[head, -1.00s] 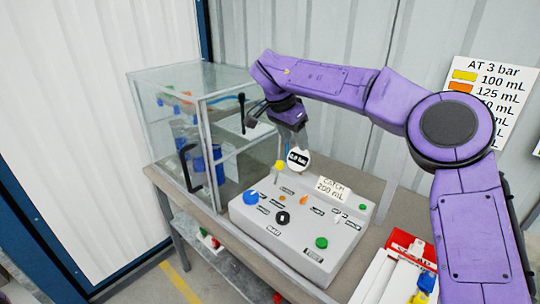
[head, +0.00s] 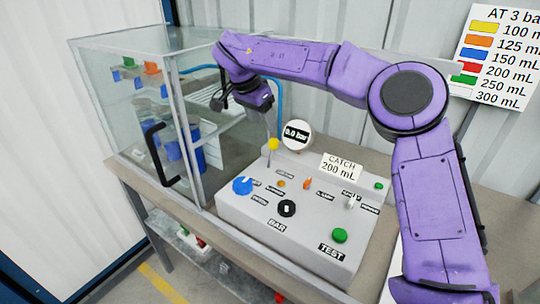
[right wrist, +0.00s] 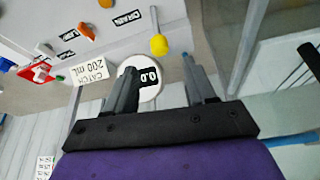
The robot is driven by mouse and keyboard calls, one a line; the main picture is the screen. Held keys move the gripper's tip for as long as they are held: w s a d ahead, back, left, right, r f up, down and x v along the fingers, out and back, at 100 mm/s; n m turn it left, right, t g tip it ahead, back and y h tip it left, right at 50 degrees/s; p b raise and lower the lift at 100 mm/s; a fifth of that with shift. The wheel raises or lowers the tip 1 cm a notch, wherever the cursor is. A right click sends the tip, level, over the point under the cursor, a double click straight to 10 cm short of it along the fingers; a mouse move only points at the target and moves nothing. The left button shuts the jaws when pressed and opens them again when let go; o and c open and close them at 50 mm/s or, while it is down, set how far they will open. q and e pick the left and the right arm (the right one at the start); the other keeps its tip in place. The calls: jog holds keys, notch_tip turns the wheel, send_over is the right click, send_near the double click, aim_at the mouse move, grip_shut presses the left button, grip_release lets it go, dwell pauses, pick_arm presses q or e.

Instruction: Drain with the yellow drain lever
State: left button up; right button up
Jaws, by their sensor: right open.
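The yellow drain lever (head: 273,145) stands upright at the back left of the grey control panel, a round yellow knob on a thin rod. It also shows in the right wrist view (right wrist: 158,44), beside the DRAIN label. My right gripper (head: 266,108) is open and empty, a little above the knob. In the right wrist view its two fingers (right wrist: 158,66) point toward the lever, and the knob appears just beyond the gap between their tips, apart from them. The round gauge (head: 297,135) behind the lever reads 0.0 bar. My left gripper is not in view.
The panel (head: 240,215) also carries a blue knob (head: 242,186), a black BAR knob (head: 287,208), a green TEST button (head: 340,236) and small orange levers. A CATCH 200 mL sign (head: 341,168) stands behind. A glass cabinet (head: 130,110) is close on the left.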

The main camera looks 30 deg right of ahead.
aim_at(271, 141)
jog(key=x, duration=1.1)
grip_shut()
